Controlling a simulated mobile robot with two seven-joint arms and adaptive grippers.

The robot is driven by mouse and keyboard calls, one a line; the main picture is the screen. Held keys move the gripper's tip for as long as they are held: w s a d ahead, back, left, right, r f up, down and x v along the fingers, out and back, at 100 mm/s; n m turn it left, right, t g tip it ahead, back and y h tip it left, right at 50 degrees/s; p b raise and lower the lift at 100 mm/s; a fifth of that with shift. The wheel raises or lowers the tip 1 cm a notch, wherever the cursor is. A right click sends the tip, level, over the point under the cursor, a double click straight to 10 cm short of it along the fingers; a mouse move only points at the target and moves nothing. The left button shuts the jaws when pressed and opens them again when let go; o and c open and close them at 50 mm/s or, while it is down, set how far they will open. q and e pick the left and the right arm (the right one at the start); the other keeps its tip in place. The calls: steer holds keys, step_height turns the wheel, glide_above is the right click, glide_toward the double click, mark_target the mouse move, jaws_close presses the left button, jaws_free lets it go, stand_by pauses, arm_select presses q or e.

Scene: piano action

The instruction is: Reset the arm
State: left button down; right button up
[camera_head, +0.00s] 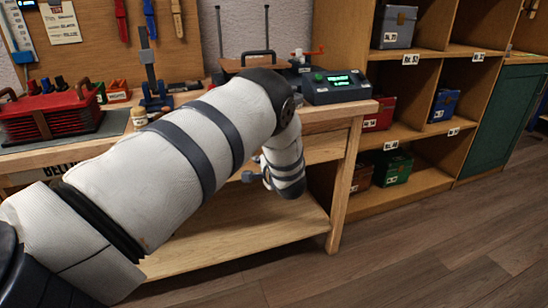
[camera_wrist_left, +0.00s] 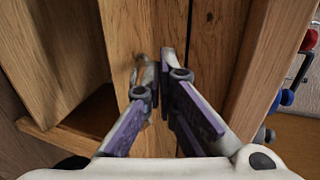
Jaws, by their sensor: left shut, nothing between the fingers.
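My left arm comes in from the left in the head view, wrapped in white cloth with dark bands. It crosses in front of the workbench (camera_head: 232,241) and bends down near the bench's right end. Wooden boards (camera_wrist_left: 216,40) fill the view behind the fingers. I cannot tell whether the tips touch the wood. My right gripper is in neither view.
A grey device (camera_head: 335,88) with a green display stands at the bench's right end. A red rack (camera_head: 48,117) stands at its left. A wooden shelf (camera_head: 423,134) with labelled boxes and a green cabinet (camera_head: 497,118) are on the right. The wooden floor (camera_head: 440,245) is clear.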

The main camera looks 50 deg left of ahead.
arm_select(q)
steer(key=v, duration=0.8)
steer(key=s+d+f+g+h+p, duration=0.1)
steer(key=s+d+f+h+p, duration=0.25)
steer(key=s+d+f, duration=0.55)
steer(key=s+d+f+h+p, duration=0.2)
steer(key=s+d+f+h, duration=0.4)
steer(key=s, duration=0.4)
steer(key=s+d+r+n+g+h+p, duration=0.1)
steer(key=s+d, duration=0.3)
steer(key=s, duration=0.4)
steer(key=s+d+r+n+g+h+p, duration=0.1)
steer(key=s+d+n+g+h, duration=0.1)
steer(key=s+d, duration=0.3)
steer(key=s+d+r+n+g+h+p, duration=0.1)
steer(key=s+d+r+g, duration=0.1)
steer(key=s, duration=1)
steer(key=d+g, duration=0.1)
steer(key=d, duration=0.1)
steer(key=shift+d, duration=0.3)
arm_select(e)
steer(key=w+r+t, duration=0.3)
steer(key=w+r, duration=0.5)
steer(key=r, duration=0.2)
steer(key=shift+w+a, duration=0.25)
